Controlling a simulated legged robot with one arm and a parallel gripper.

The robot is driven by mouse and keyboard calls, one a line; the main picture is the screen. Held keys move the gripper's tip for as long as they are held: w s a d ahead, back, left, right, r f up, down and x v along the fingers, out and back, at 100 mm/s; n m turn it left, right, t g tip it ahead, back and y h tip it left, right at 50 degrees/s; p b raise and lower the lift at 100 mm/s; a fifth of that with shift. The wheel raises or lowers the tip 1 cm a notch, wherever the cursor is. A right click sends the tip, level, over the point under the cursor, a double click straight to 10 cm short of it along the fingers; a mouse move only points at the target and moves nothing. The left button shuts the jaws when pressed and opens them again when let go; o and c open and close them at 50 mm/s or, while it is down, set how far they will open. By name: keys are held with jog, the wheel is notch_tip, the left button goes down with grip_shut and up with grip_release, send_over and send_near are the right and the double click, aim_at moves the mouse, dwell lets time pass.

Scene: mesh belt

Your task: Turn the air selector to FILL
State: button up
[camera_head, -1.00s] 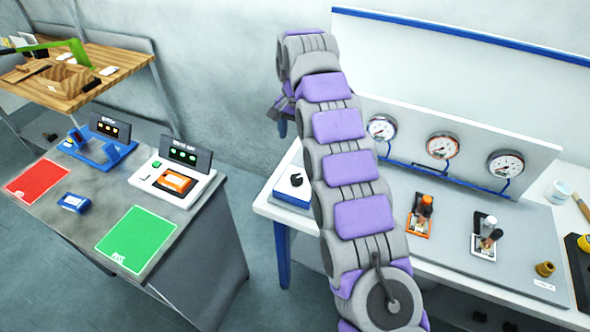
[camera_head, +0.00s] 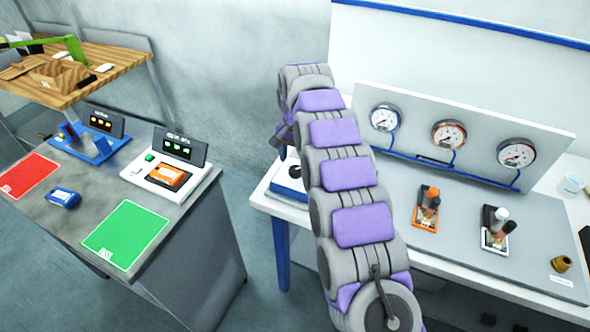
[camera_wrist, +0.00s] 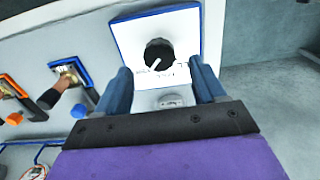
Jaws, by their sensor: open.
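The air selector is a black round knob (camera_wrist: 158,52) with a white pointer mark, on a white plate (camera_wrist: 128,33) with blue edges. In the wrist view the pointer is toward the lower left. Small dark lettering lies below the knob, turned and too blurred to read surely. In the head view, the white and blue selector box (camera_head: 287,188) is at the bench's left end, partly behind my arm. My gripper (camera_wrist: 163,84) is open and empty; its two blue fingers are either side of the plate's lower part in the picture. I cannot tell whether they touch anything.
A panel with several gauges (camera_head: 449,134) stands behind the bench. An orange-framed valve (camera_head: 426,208) and a white-framed valve (camera_head: 495,239) sit right of my arm. A separate grey table (camera_head: 190,212) stands left, across a floor gap.

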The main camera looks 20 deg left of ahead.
aim_at(296, 168)
jog(key=shift+f+b, duration=0.4)
jog(key=shift+f, duration=1.8)
jog(key=shift+r, duration=0.1)
jog(key=c, duration=1.1)
